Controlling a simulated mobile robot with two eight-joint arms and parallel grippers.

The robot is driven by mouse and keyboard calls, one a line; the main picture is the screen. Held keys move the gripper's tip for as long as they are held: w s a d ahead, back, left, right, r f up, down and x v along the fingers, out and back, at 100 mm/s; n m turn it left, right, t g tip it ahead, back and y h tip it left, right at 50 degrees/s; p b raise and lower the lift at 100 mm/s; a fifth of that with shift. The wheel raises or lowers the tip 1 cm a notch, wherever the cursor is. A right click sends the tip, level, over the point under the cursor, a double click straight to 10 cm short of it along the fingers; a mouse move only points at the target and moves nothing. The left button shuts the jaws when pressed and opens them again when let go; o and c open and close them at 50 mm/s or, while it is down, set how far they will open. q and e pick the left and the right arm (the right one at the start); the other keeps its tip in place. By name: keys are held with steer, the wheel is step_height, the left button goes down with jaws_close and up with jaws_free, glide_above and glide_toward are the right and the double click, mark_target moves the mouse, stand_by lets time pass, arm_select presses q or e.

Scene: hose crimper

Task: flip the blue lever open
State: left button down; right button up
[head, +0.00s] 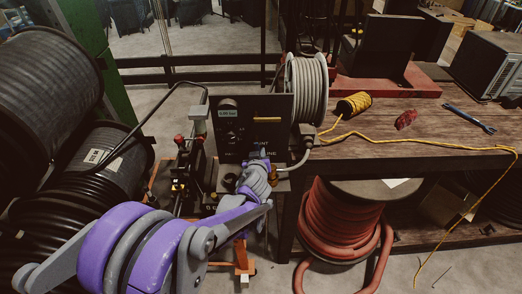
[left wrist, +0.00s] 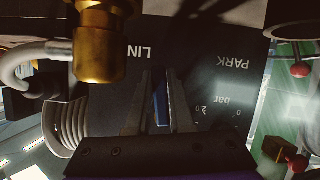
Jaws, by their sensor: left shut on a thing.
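The blue lever (left wrist: 160,104) shows in the left wrist view as a narrow blue piece between my two fingers. My left gripper (left wrist: 159,103) is shut on it. In the head view my left gripper (head: 258,163) is at the lower part of the black control panel (head: 270,108), and it hides the lever there. The panel (left wrist: 215,75) with white lettering also fills the middle of the left wrist view. How far the lever is turned cannot be told. My right gripper is in neither view.
A brass fitting (left wrist: 99,45) is close to the fingers in the left wrist view. A grey hose reel (head: 307,88) stands right of the panel. A wooden bench (head: 375,150) with yellow cord (head: 353,104) and a wrench (head: 470,119) is at the right. Black hose reels (head: 45,95) crowd the left.

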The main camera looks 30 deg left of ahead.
arm_select(q)
steer(key=shift+s+a+m+g+y, duration=0.2)
steer(key=shift+a+m+g+y, duration=0.15)
steer(key=shift+m, duration=0.35)
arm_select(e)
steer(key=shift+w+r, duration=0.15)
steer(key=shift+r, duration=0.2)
arm_select(q)
steer(key=c, duration=0.8)
jaws_free()
steer(key=shift+s, duration=0.1)
steer(key=p+v, duration=0.1)
steer(key=v, duration=0.9)
steer(key=shift+s+d, duration=0.25)
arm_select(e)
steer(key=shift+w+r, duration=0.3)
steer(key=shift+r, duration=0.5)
